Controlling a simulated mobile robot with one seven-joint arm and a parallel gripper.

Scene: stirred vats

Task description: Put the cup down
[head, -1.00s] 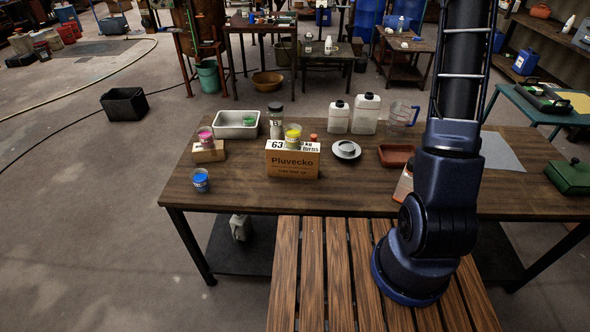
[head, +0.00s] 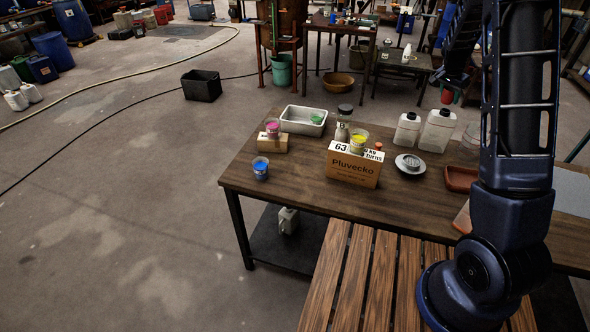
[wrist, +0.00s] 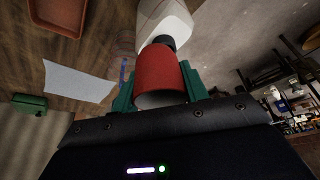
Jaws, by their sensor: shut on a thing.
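My gripper (wrist: 158,85) is shut on a red cup (wrist: 160,72), with a green finger on each side of it in the wrist view. In the head view my gripper (head: 455,80) is beyond the table's far side, with the red cup (head: 447,96) hanging below it, small and dark.
White jugs (head: 437,131), a dark-lidded jar (head: 343,124), a grey round dish (head: 409,163) and a reddish-brown tray (head: 462,179) stand on the table. A pale sheet (wrist: 78,82) lies on it. Bare tabletop shows around the blue cup and in front of the round dish.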

